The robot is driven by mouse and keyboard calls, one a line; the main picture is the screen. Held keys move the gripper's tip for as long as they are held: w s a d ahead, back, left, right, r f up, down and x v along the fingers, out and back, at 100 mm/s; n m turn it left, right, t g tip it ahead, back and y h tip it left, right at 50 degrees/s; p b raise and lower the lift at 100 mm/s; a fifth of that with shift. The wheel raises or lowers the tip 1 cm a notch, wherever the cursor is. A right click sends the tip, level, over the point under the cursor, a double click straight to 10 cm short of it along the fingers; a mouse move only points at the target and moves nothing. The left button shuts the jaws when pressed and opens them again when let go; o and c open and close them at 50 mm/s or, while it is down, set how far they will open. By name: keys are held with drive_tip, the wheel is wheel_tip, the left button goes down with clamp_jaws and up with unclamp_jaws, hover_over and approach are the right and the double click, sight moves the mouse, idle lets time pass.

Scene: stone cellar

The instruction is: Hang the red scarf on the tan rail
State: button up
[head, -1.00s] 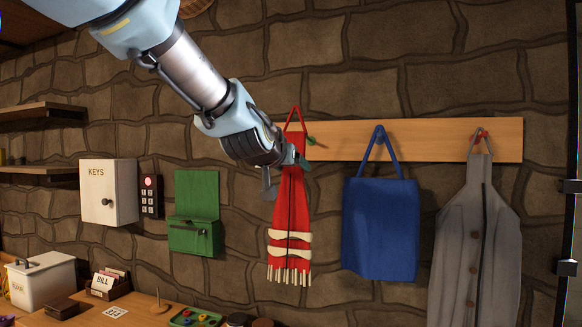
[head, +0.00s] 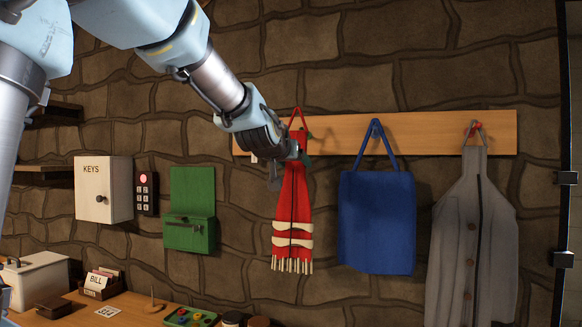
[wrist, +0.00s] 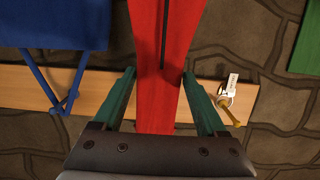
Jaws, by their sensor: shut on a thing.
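The red scarf (head: 292,205) has cream stripes, a fringe and a red loop (head: 297,117) at its top. It hangs upright in front of the tan rail (head: 440,128), towards the rail's left part. My gripper (head: 299,150) is shut on the scarf just below the loop. In the wrist view the scarf (wrist: 165,40) runs between my green fingers (wrist: 160,95), with the rail (wrist: 85,92) behind it. The peg behind the scarf is hidden, and I cannot tell whether the loop is around one.
A blue bag (head: 377,222) and a grey coat (head: 474,240) hang to the right on the rail. A brass peg (wrist: 229,112) with a white tag (wrist: 232,82) is close beside my fingers. A green wall box (head: 190,232), key cabinet (head: 103,188) and keypad (head: 147,193) are left.

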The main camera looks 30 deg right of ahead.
drive_tip(key=shift+f+b+x, duration=0.25)
drive_tip(key=shift+b+x, duration=0.5)
drive_tip(key=shift+x, duration=0.5)
drive_tip(key=shift+f+b+x, duration=0.2)
drive_tip(key=shift+b+x, duration=0.6)
drive_tip(key=shift+x, duration=0.5)
drive_tip(key=shift+f+b+x, duration=0.25)
drive_tip(key=shift+b+x, duration=0.5)
drive_tip(key=shift+x, duration=0.5)
drive_tip(key=shift+s+a, duration=0.1)
drive_tip(key=o, duration=1.3)
drive_tip(key=shift+s, duration=0.1)
